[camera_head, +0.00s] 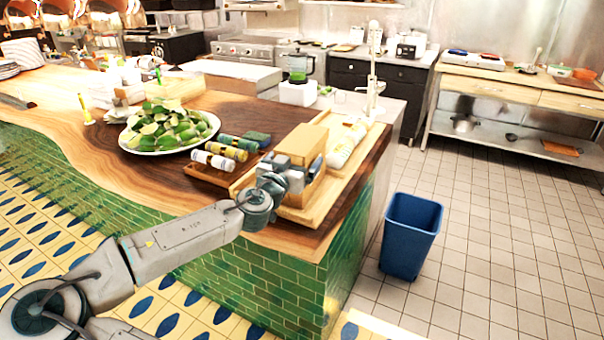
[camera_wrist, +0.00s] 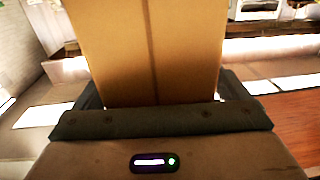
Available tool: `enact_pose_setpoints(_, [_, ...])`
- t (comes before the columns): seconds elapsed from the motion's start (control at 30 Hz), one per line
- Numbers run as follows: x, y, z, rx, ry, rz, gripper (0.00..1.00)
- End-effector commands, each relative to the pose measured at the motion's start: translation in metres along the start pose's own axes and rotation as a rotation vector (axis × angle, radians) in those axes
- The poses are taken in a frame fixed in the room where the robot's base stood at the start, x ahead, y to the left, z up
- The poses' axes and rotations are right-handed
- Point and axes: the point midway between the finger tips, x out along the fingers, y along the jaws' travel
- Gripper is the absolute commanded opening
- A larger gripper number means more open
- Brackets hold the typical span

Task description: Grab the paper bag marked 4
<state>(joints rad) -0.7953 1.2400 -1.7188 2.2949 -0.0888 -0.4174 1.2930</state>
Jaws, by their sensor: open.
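A brown paper bag (camera_head: 299,145) stands upright at the right end of the wooden counter, on a light wooden tray (camera_head: 309,214). My gripper (camera_head: 294,181) is at the near side of the bag, low on it. In the wrist view the bag (camera_wrist: 148,50) fills the space ahead of the palm, and my gripper (camera_wrist: 160,95) has a dark finger on each side of it. The jaws are open around the bag. No mark 4 is legible on the faces I see. My gripper hides the lower near part of the bag in the head view.
A whitish wrapped item (camera_head: 346,143) lies on the tray just behind the bag.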

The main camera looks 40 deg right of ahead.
Motion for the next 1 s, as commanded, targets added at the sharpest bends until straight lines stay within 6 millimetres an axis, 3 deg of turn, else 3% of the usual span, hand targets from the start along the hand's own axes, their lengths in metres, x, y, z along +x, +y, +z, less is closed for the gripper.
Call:
enact_pose_setpoints(0.33, [0.0048,0.0003,0.0008,-0.001,-0.001,0.001,0.92])
enact_pose_setpoints(0.53, [0.0046,0.0003,0.0007,-0.001,-0.001,0.001,0.36])
enact_pose_setpoints(1.0, [0.0045,-0.0004,-0.006,0.002,0.0,-0.001,0.35])
